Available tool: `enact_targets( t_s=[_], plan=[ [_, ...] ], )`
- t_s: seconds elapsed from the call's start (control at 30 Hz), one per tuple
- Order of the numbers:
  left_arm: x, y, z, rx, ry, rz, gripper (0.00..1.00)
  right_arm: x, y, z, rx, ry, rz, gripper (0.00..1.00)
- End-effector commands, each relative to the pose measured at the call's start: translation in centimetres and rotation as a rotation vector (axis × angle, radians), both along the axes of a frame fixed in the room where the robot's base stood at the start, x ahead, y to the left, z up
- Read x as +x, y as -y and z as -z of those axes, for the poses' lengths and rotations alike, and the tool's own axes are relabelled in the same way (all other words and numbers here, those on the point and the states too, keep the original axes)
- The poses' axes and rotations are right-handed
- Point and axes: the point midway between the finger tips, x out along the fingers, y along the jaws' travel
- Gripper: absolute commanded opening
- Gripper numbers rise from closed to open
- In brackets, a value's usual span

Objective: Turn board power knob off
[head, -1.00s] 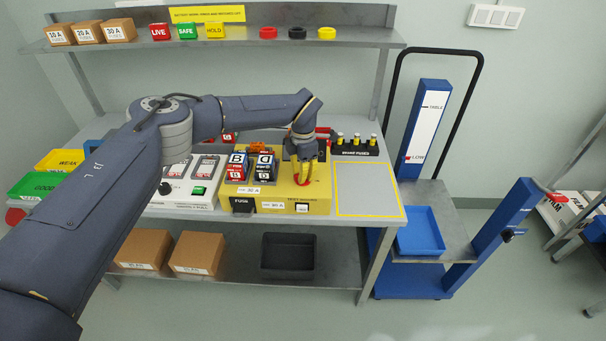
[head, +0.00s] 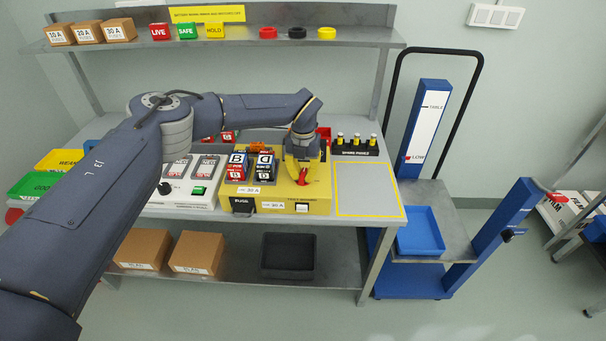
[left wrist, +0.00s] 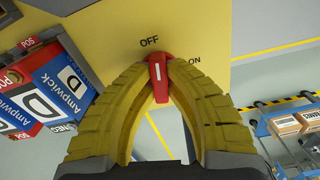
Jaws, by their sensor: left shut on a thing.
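The red power knob (left wrist: 158,80) is on the yellow board (left wrist: 195,25). Its white line points up toward the OFF label (left wrist: 149,41); the ON label (left wrist: 191,62) is to its right. My left gripper (left wrist: 157,70) is shut on the knob, with one yellow finger on each side. In the head view my left gripper (head: 303,178) reaches down over the right part of the yellow board (head: 318,207), where red of the knob shows between the fingers. My right gripper is not in view.
A black rack of fuses (head: 355,149) is behind right. The yellow-outlined grey mat (head: 366,188) on the right is empty. A shelf (head: 250,44) runs above.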

Motion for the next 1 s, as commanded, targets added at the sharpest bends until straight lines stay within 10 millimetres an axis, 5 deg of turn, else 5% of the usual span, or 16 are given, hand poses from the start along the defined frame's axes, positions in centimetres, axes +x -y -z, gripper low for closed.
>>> enact_targets(
  t_s=[0.4,1.0],
  plan=[
    [-0.04,0.02,0.06,0.000,0.000,-0.182,0.00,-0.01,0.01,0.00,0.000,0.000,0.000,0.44],
    [-0.03,0.01,0.06,0.000,-0.001,-0.212,0.00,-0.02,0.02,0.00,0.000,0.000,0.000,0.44]
  ],
)
